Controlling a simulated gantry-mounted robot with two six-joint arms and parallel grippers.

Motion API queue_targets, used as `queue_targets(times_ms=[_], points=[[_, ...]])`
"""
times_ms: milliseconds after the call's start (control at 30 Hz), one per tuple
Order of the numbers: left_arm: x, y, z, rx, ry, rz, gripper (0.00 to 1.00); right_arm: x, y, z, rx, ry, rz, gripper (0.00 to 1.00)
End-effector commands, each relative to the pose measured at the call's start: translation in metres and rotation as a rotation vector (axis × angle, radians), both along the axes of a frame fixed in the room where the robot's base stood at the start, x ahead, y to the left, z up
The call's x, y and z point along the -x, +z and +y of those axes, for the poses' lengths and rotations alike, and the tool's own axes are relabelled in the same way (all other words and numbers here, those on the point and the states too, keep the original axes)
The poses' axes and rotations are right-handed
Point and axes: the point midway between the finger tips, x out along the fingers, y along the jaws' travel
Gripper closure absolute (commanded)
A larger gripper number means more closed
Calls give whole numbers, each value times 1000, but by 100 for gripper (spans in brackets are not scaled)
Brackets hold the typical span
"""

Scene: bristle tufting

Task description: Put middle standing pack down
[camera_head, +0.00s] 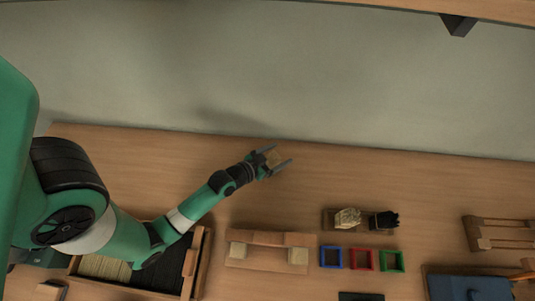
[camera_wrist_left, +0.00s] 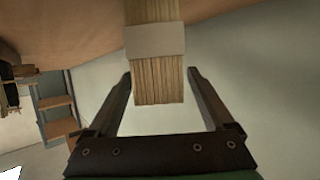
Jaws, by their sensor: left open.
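A tan bristle pack with a pale band (camera_wrist_left: 156,42) shows in the left wrist view, reaching down from the top edge to between my left fingers. It also shows as a small tan piece in the head view (camera_head: 273,157), at the far side of the table. My left gripper (camera_head: 280,159) is open around it; in the left wrist view the fingers (camera_wrist_left: 160,75) stand on both sides with small gaps. I cannot tell whether the pack's hidden end rests on the table. My right gripper is not in view.
A wooden box (camera_head: 204,262) with pale and black bristles lies under my left arm. The table's far strip is clear.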

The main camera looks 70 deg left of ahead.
Motion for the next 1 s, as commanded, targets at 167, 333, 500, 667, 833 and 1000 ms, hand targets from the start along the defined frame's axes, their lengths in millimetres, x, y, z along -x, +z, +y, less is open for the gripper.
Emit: queue_targets(times_ms=[167,333,500,667,833,1000], points=[[36,16,-13,2,3,3,14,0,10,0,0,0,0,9],[71,31,-27,3,3,1,14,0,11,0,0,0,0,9],[92,39,-35,2,2,0,14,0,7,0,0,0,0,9],[96,43,-37,0,0,-1,14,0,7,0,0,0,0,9],[96,43,-37,0,0,0,14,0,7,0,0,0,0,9],[95,43,-37,-1,-1,-1,14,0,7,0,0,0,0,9]])
